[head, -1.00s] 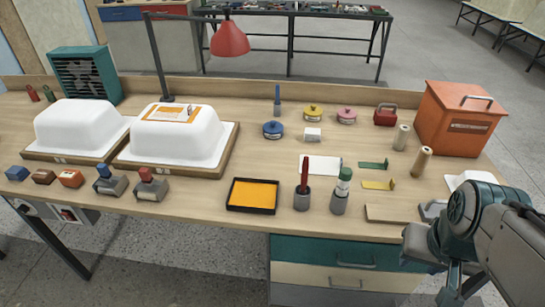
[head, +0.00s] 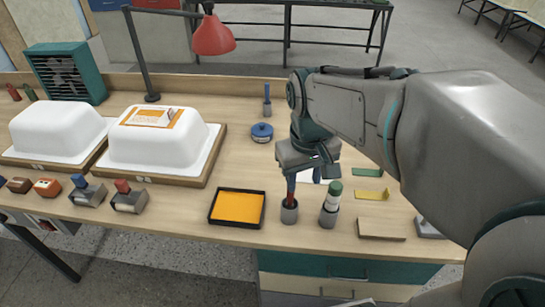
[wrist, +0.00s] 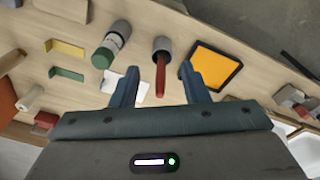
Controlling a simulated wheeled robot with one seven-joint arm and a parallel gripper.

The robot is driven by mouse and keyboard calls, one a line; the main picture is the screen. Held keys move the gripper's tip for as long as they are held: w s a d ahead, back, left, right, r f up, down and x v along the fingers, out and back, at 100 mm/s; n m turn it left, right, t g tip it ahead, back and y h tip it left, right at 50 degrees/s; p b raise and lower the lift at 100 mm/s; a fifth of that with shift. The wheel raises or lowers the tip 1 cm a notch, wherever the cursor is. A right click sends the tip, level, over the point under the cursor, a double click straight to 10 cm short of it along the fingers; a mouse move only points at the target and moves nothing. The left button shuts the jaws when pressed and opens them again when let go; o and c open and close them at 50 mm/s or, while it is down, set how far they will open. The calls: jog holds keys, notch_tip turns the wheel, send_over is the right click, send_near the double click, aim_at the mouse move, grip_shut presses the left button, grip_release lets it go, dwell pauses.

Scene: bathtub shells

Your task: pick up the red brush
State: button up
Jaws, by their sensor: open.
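The red brush (head: 291,186) stands upright in a grey cup (head: 289,212) near the front of the workbench. In the wrist view the red brush (wrist: 160,76) points toward me from its cup (wrist: 161,47). My gripper (head: 307,177) is open, just above and behind the cup in the head view. In the wrist view my gripper's fingertips (wrist: 159,69) lie to either side of the red handle, with gaps on both sides. I cannot tell whether the handle is fully between them in depth. The gripper is empty.
A black tray with orange (head: 237,208) lies on the left. White tub shells (head: 150,150) stand further left. My arm hides much of the bench's right side.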

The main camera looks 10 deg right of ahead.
jog(key=w+a+r+n+g+p, duration=0.1)
jog(key=w+a+r+n+g, duration=0.15)
jog(key=w, duration=0.65)
jog(key=n, duration=0.1)
send_near(292, 200)
jog(key=shift+s+f, duration=0.15)
jog(key=shift+f, duration=2.1)
grip_shut()
